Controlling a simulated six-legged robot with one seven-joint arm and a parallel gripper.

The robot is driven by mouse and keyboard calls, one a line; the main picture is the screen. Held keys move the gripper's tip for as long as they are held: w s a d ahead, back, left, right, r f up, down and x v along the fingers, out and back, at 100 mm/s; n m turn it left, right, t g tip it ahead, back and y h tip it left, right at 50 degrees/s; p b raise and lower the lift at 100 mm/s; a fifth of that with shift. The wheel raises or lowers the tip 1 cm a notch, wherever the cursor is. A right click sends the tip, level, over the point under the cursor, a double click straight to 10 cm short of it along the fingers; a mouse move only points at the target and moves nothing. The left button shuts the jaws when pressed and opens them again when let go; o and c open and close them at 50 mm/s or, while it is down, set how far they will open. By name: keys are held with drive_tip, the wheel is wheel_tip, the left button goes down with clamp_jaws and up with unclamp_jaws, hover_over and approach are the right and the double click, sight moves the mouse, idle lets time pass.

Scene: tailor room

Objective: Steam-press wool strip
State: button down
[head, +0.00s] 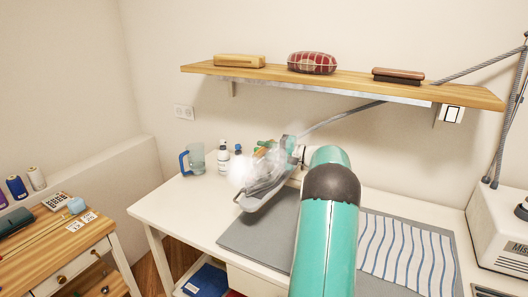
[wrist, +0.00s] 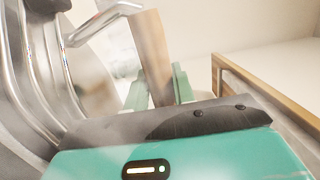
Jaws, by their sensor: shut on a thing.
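My gripper (wrist: 158,88) is shut on the brown handle (wrist: 150,50) of a steam iron, with a green finger on each side of it. In the head view the grey metal iron (head: 268,188) is tilted over the far left of the grey pressing mat (head: 255,240). Its plate seems raised, though I cannot tell the exact gap. White steam surrounds it. The iron's metal body (wrist: 35,85) fills the left of the wrist view. A blue-and-white striped cloth (head: 405,255) lies on the mat's right part. I cannot make out a separate wool strip; my arm hides the mat's middle.
A glass jug (head: 196,160) and white bottle (head: 223,160) stand at the table's back left, close to the iron. A wooden shelf (head: 350,78) hangs above. A hose (head: 345,115) runs from the iron. A white machine (head: 498,230) stands right.

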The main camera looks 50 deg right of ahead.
drive_tip(key=shift+w+d+r, duration=0.15)
drive_tip(key=shift+d, duration=0.3)
drive_tip(key=shift+w+d+r, duration=0.1)
drive_tip(key=shift+d+r, duration=0.05)
drive_tip(key=shift+d, duration=0.25)
drive_tip(key=shift+d, duration=0.1)
drive_tip(key=shift+w+d, duration=0.25)
drive_tip(key=shift+d, duration=0.65)
drive_tip(key=shift+w+d, duration=0.3)
drive_tip(key=shift+d, duration=0.65)
drive_tip(key=shift+w+d, duration=0.25)
drive_tip(key=shift+d, duration=0.65)
drive_tip(key=shift+s, duration=0.15)
drive_tip(key=shift+v, duration=1.35)
drive_tip(key=shift+a+f, duration=0.15)
wheel_tip(320, 180, up, 7)
